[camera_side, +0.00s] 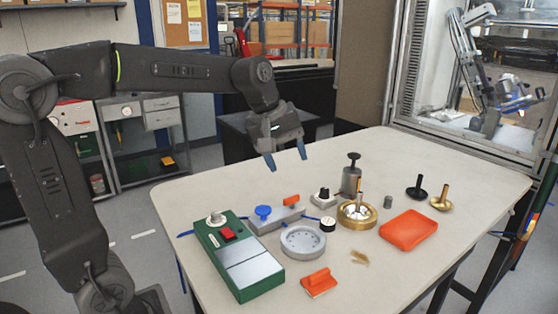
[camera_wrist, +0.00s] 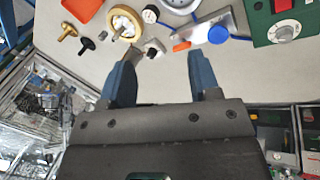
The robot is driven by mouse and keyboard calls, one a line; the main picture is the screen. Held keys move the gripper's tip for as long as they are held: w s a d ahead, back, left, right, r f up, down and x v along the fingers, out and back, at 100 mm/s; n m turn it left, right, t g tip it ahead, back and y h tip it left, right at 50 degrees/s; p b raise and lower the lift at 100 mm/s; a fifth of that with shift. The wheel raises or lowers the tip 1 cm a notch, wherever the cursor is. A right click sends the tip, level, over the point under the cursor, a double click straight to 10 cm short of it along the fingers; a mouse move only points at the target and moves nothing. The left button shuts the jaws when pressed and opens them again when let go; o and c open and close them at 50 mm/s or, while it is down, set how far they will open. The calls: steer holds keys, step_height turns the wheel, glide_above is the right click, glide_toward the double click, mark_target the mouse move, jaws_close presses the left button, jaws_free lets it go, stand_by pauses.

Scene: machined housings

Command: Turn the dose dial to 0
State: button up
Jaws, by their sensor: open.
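A green box (camera_side: 240,258) with a silver plate, a red switch and a pale round dial (camera_side: 215,219) stands at the table's front left. The dial, which I take as the dose dial, also shows at the upper right of the wrist view (camera_wrist: 284,31), with marks around it. I cannot read its setting. My gripper (camera_side: 286,160) is open and empty above the table's back edge, behind and to the right of the box. In the wrist view its two blue fingers (camera_wrist: 161,68) are apart with nothing between them.
A grey block with a blue knob (camera_side: 263,212) stands just right of the box. A grey ring (camera_side: 303,241), brass housing (camera_side: 357,215), grey plunger piece (camera_side: 351,178) and orange tray (camera_side: 408,230) lie farther right. The table's back left is clear.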

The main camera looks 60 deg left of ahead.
steer(key=shift+s+d+f+m, duration=0.1)
steer(key=shift+s+d+m, duration=0.25)
steer(key=shift+s, duration=0.25)
steer(key=shift+s+d+m, duration=0.2)
steer(key=shift+s+m, duration=0.25)
steer(key=shift+s, duration=0.15)
steer(key=n+h, duration=0.2)
steer(key=n, duration=1.5)
glide_above(325, 189)
steer(key=s+a, duration=0.4)
step_height(325, 189, down, 6)
steer(key=f, duration=0.1)
steer(key=x, duration=1.3)
steer(key=shift+s+d+f, duration=0.2)
steer(key=shift+s+d, duration=0.05)
steer(key=shift+c, duration=0.2)
steer(key=c, duration=0.9)
